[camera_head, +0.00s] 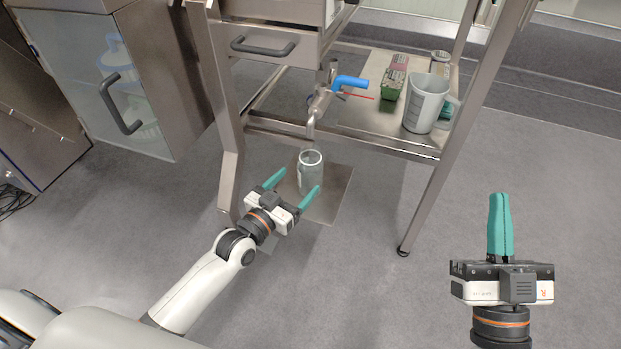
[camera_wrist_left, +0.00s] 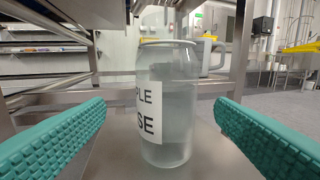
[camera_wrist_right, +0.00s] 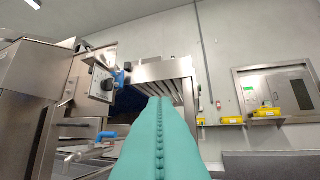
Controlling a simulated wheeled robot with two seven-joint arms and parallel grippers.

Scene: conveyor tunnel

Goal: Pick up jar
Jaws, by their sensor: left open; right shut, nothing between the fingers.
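A clear glass jar (camera_head: 311,174) with a white label stands upright on a low metal plate under the tap. In the left wrist view the jar (camera_wrist_left: 168,105) is between the fingers, and its label shows part of some black lettering. My right gripper (camera_head: 499,200) is shut and empty, pointing up, away from the jar at the right. Its closed fingers (camera_wrist_right: 160,140) fill the lower middle of the right wrist view.
A tap with a blue handle (camera_head: 350,82) is just above the jar. A shelf (camera_head: 365,118) behind holds a measuring jug (camera_head: 425,103) and a green-and-red box (camera_head: 394,80). Metal frame legs (camera_head: 440,190) stand either side. Open floor lies in front and right.

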